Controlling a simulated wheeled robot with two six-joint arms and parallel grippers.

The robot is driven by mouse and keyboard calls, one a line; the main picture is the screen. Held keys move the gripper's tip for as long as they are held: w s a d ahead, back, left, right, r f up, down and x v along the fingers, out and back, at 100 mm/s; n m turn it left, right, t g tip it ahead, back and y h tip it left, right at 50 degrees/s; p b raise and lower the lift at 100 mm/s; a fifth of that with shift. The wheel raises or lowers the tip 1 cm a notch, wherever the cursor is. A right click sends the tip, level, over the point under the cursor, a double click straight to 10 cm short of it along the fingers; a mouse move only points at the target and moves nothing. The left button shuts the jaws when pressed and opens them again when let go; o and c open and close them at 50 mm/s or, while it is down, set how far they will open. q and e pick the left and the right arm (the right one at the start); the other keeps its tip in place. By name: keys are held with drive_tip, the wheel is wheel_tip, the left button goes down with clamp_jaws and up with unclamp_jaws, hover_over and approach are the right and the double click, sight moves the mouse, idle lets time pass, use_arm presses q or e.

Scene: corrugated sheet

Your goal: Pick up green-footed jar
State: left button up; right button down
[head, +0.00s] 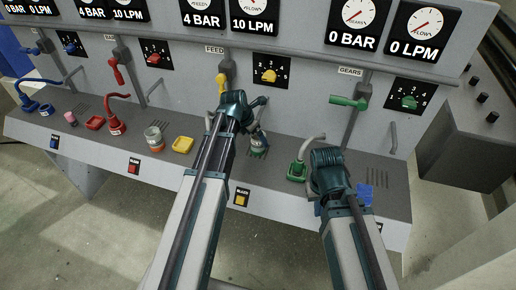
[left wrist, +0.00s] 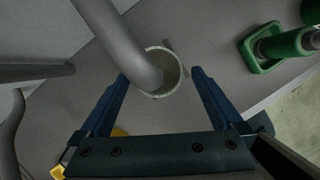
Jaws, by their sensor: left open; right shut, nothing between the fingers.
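The green-footed jar (head: 258,152) stands on the panel's grey ledge, partly hidden behind my left arm and gripper. In the left wrist view a round pale rim (left wrist: 178,72), which looks like the jar's mouth, shows from above with a grey pipe across it. My left gripper (head: 257,131) is open at the jar. Its two blue fingers show in the left wrist view (left wrist: 160,77), one on each side of the rim; I cannot tell whether they touch it. My right gripper (head: 364,192) is shut and empty over the ledge at the right.
A green-based spout (head: 297,171) stands between my two grippers; green fittings also show in the left wrist view (left wrist: 284,47). To the left are a yellow tray (head: 183,145), another jar (head: 154,138), a red tray (head: 95,123) and a red-based spout (head: 116,125). Valves and gauges line the panel behind.

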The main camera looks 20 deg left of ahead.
use_arm(q)
drive_tip(key=shift+a+b+x, duration=0.1)
drive_tip(key=shift+b+x, duration=1.2)
drive_tip(key=shift+x, duration=0.05)
drive_tip(key=shift+a+b+x, duration=0.15)
drive_tip(key=shift+b+x, duration=1.1)
drive_tip(key=shift+x, duration=0.05)
drive_tip(key=shift+s, duration=0.1)
use_arm(e)
wheel_tip(320, 180, down, 5)
drive_tip(key=shift+r, duration=0.1)
use_arm(q)
drive_tip(key=shift+c, duration=0.3)
drive_tip(key=c, duration=1.5)
drive_tip(key=shift+r, duration=0.15)
use_arm(e)
drive_tip(key=shift+r, duration=0.1)
